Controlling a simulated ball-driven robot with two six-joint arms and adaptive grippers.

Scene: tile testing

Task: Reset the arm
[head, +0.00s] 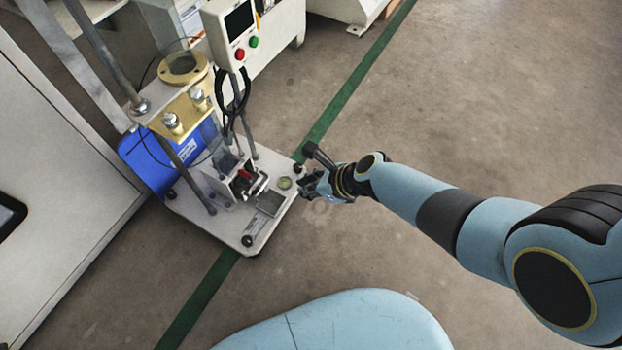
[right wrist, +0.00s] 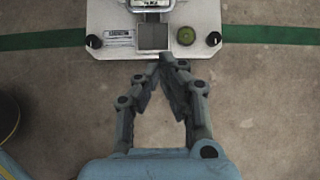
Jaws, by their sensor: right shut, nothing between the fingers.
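My right arm comes in from the right in the head view. Its gripper (head: 306,184) is at the right front edge of the testing machine's white base plate (head: 222,226). In the right wrist view the gripper (right wrist: 168,62) is shut, its fingertips together with nothing between them. The fingertips appear just in front of a grey square plate (right wrist: 152,37) on the base. My left gripper is not in view.
The base also carries a round green level or button (right wrist: 186,36) and black corner knobs. Above it stand metal columns, a yellow bracket (head: 180,112) and a control box (head: 238,30) with red and green buttons. Open floor (head: 480,110) lies to the right, crossed by a green line.

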